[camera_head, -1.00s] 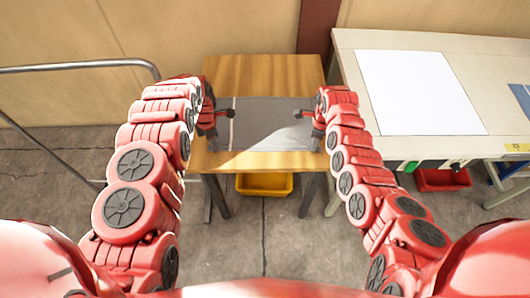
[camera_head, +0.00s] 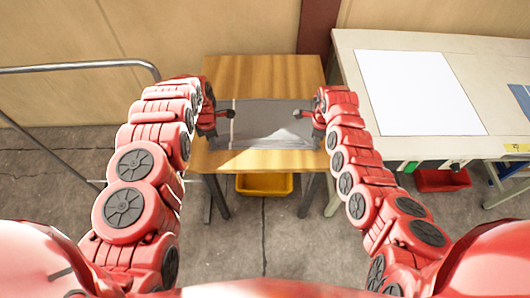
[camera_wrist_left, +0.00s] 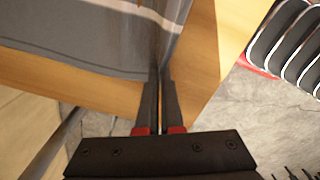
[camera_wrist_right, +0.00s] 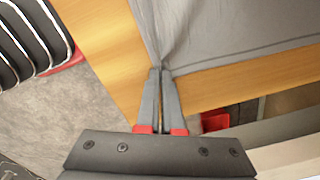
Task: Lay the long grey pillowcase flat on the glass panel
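The long grey pillowcase (camera_head: 263,118) lies across the wooden table, with a light stripe near its left end and creases near the right. My left gripper (camera_head: 231,113) is at its left end; in the left wrist view its fingers (camera_wrist_left: 159,75) are closed on the cloth's edge. My right gripper (camera_head: 299,114) is at its right end; in the right wrist view its fingers (camera_wrist_right: 161,75) pinch the gathered cloth. A flat white rectangular panel (camera_head: 418,92), apparently the glass panel, lies bare on the long table at right.
The wooden table (camera_head: 262,75) is clear behind the pillowcase. The pale long table (camera_head: 485,65) stands close on its right. A yellow bin (camera_head: 265,184) and a red bin (camera_head: 442,180) are below the tabletops. A metal rail (camera_head: 75,67) stands at left.

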